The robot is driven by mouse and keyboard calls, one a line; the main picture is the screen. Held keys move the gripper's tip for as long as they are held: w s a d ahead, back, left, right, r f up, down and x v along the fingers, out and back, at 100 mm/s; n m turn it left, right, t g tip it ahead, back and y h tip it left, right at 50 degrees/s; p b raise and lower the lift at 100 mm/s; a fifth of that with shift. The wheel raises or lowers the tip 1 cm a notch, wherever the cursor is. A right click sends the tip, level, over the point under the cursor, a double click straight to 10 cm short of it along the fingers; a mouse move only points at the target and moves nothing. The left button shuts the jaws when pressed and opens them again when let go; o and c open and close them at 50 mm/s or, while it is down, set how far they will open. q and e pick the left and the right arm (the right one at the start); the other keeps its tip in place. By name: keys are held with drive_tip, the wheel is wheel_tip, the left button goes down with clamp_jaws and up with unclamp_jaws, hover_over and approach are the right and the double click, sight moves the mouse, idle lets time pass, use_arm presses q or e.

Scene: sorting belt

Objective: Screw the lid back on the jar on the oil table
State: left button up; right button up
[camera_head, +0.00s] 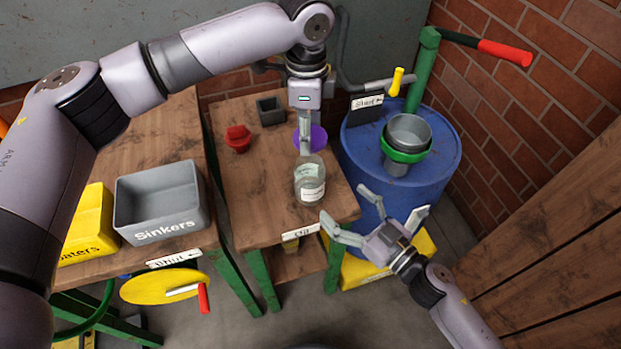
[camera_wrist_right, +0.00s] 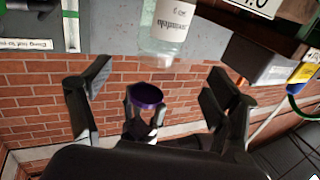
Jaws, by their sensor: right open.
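The jar (camera_head: 310,184) is clear glass with a white label and stands upright and open on the wooden oil table (camera_head: 250,195). It also shows upside down at the top of the right wrist view (camera_wrist_right: 168,30). The purple lid (camera_head: 318,136) is above and behind the jar, apart from it. My left gripper (camera_head: 305,140) points down with its fingers closed on the lid, which also shows below the jar in the wrist view (camera_wrist_right: 146,93). My right gripper (camera_head: 376,212) is open and empty, to the right of the jar, near the table's front right corner.
A red object (camera_head: 238,138) and a small dark grey box (camera_head: 271,111) sit at the table's back left. A blue barrel (camera_head: 437,175) with a grey cup in a green ring (camera_head: 405,148) stands right. A grey Sinkers bin (camera_head: 160,203) stands on the left table.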

drive_tip(key=shift+w, duration=0.1)
drive_tip(key=x, duration=1.2)
drive_tip(key=shift+d, duration=0.1)
drive_tip(key=shift+c, duration=0.6)
drive_tip(key=shift+f, duration=0.1)
drive_tip(key=c, duration=1.7)
use_arm(q)
hover_over(307, 157)
drive_tip(key=s, duration=0.3)
drive_tip(key=shift+w+f, duration=0.15)
drive_tip(key=shift+f, duration=2.35)
drive_tip(key=shift+f, duration=0.9)
drive_tip(key=shift+f, duration=0.55)
